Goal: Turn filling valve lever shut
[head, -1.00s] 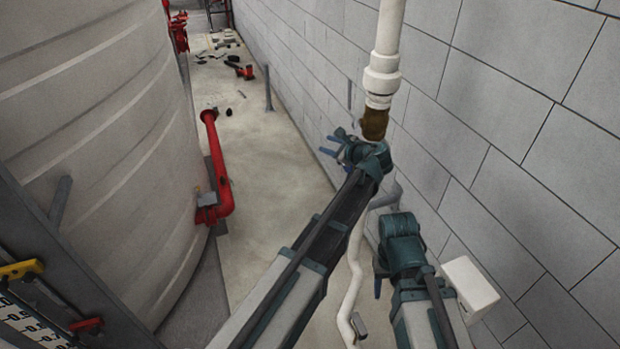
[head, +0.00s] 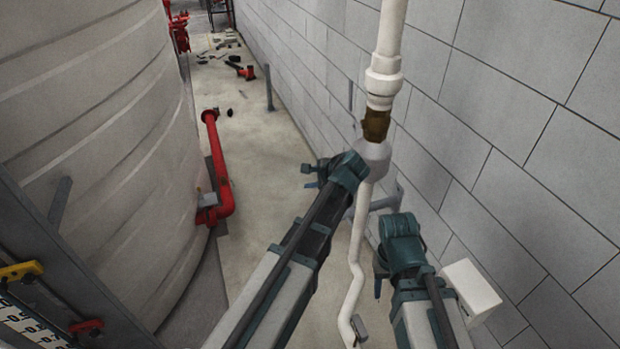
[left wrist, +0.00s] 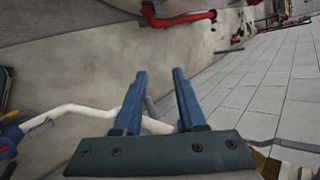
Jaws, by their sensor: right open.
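The brass valve (head: 376,125) sits in the white vertical pipe (head: 385,75), below a white coupling, beside the block wall. I cannot make out its lever in the head view. Brass-coloured parts (left wrist: 268,165) show at the lower right edge of the left wrist view, partly cut off. My left gripper (head: 312,174) is left of the pipe and a little below the valve, apart from it. In the left wrist view its two blue fingers (left wrist: 160,90) are spread with nothing between them. My right gripper (head: 379,275) is lower, right of the pipe, mostly hidden by its own wrist.
The white pipe bends down to the floor between my arms. A grey bracket (head: 385,203) joins the pipe near the wall. A white box (head: 470,290) is beside my right arm.

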